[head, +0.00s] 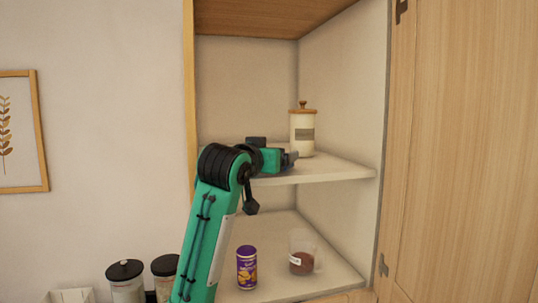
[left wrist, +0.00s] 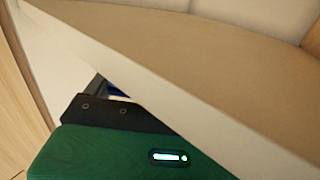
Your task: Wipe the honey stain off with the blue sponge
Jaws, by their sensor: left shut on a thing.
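My left gripper (head: 287,159) is at the upper shelf (head: 335,170) of the open cupboard in the head view. It is near the shelf's front edge, to the left of a lidded jar. It is shut on the blue sponge, of which only a small dark blue sliver (left wrist: 113,91) shows in the left wrist view; the shelf edge hides most of it there. The honey stain cannot be seen in either view. My right gripper is not in view.
A cream jar with a wooden lid (head: 302,133) stands on the upper shelf. Below are a purple tin (head: 247,267) and a clear cup with brown contents (head: 302,262). Black-lidded jars (head: 127,285) stand at lower left. A cupboard door (head: 465,150) is at right.

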